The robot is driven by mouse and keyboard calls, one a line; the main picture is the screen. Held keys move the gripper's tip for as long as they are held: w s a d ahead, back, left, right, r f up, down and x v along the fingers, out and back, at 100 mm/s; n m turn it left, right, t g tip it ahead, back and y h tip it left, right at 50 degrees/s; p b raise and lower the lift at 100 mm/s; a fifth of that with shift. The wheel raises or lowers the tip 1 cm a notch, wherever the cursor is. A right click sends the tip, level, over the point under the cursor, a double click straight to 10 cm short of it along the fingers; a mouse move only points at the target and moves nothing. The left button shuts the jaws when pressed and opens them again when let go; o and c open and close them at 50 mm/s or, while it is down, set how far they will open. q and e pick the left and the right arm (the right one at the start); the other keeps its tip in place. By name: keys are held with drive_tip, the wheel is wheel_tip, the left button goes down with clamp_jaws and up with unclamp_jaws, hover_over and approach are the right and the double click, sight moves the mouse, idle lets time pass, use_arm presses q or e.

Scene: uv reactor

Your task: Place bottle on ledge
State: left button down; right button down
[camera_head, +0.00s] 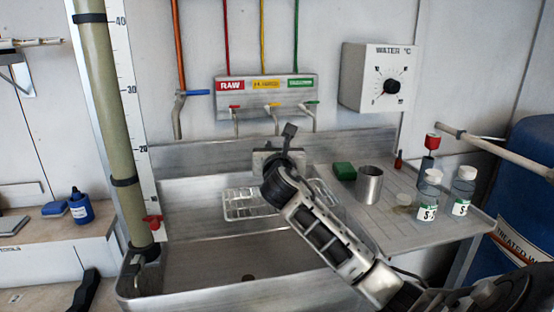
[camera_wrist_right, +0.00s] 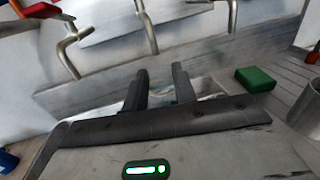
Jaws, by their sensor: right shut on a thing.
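Two clear bottles with white and green labels, one (camera_head: 428,195) left of the other (camera_head: 463,190), stand upright on the steel drainboard at right. A small blue bottle (camera_head: 81,206) stands on the ledge-like bench (camera_head: 85,240) at far left. My right gripper (camera_head: 289,132) is above the back of the sink, away from these bottles. In the right wrist view, its two dark fingers (camera_wrist_right: 160,80) point toward the sink back. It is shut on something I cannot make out. A dark part at the lower left may be my left gripper (camera_head: 84,292); its jaws are unclear.
The steel sink (camera_head: 215,265) holds a wire rack (camera_head: 250,203). A green block (camera_head: 344,171) and a metal cup (camera_head: 369,185) stand on the drainboard. Taps (camera_head: 272,118) project from the back wall. A tall olive tube (camera_head: 108,110) rises at left, and a blue drum (camera_head: 530,190) is at right.

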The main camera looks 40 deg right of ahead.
drive_tip(key=shift+x, duration=1.15)
drive_tip(key=shift+w+f, duration=0.1)
drive_tip(key=shift+f, duration=0.05)
wheel_tip(320, 180, down, 3)
drive_tip(key=shift+f+b, duration=0.15)
drive_tip(key=shift+b, duration=0.35)
use_arm(q)
drive_tip(key=shift+w+d+r, duration=0.1)
drive_tip(key=shift+w, duration=0.05)
use_arm(e)
drive_tip(key=c, duration=1.1)
unclamp_jaws()
drive_tip(key=shift+f, duration=0.15)
use_arm(q)
drive_tip(key=shift+f, duration=0.2)
